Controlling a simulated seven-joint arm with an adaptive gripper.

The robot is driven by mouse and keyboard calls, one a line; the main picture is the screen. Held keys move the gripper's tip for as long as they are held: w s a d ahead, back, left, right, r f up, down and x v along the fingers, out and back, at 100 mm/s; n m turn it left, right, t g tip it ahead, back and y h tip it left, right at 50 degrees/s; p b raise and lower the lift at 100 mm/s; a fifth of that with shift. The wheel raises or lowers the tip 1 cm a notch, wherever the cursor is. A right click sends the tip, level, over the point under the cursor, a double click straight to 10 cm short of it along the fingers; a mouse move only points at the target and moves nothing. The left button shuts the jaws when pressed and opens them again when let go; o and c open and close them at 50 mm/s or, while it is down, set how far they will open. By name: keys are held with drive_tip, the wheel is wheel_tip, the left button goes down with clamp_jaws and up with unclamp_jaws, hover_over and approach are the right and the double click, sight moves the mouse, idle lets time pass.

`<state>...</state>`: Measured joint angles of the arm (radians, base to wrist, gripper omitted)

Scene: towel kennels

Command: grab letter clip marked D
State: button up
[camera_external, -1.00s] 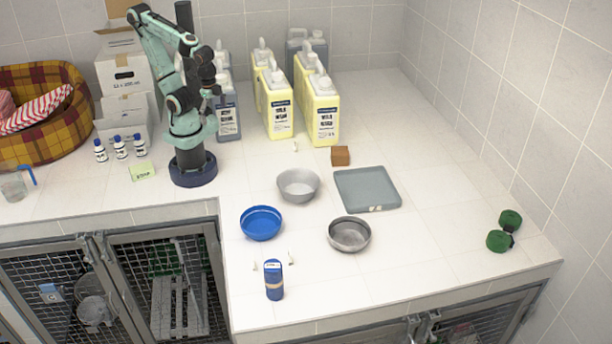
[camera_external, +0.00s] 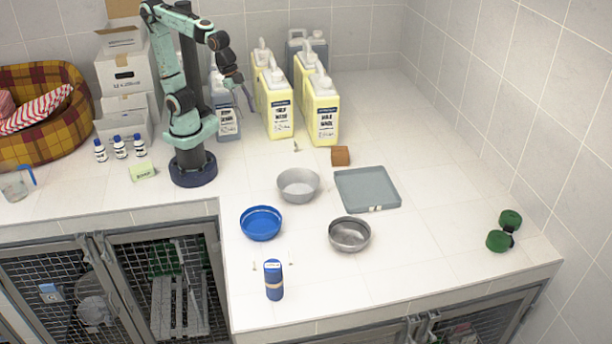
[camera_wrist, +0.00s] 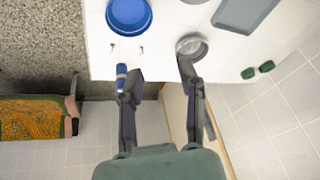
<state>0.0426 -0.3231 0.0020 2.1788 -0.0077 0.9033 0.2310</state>
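Several small pale clips are in view, too small for any letter to be read, so I cannot tell which is marked D. One clip (camera_external: 254,266) lies left of the blue canister (camera_external: 273,280), another (camera_external: 290,257) to its right. One more (camera_external: 295,147) lies near the yellow jugs, and two pale pieces (camera_external: 376,208) sit at the grey tray's (camera_external: 366,188) front edge. The wrist view shows two clips (camera_wrist: 112,48) (camera_wrist: 141,50) below the blue bowl. My gripper (camera_external: 240,85) is high above the counter by the jugs, its fingers spread and empty in the wrist view (camera_wrist: 160,76).
A blue bowl (camera_external: 261,223), a light grey bowl (camera_external: 298,185) and a steel bowl (camera_external: 349,234) stand mid-counter. A brown block (camera_external: 340,156) and yellow jugs (camera_external: 322,110) are behind. Green dumbbell-like rolls (camera_external: 498,241) lie far right. The right of the counter is mostly clear.

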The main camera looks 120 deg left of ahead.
drive_tip(key=w+d+m, duration=0.2)
drive_tip(key=w+d, duration=0.3)
drive_tip(key=w, duration=0.5)
drive_tip(key=m+g+h, duration=0.1)
drive_tip(key=m+g, duration=0.2)
drive_tip(key=m, duration=0.2)
hover_over(253, 254)
wheel_tip(253, 254, down, 25)
drive_tip(key=shift+d+r, duration=0.1)
drive_tip(key=shift+r, duration=0.05)
drive_tip(key=f, duration=0.5)
drive_tip(key=shift+w+d+f, duration=0.3)
drive_tip(key=shift+f, duration=0.1)
clamp_jaws()
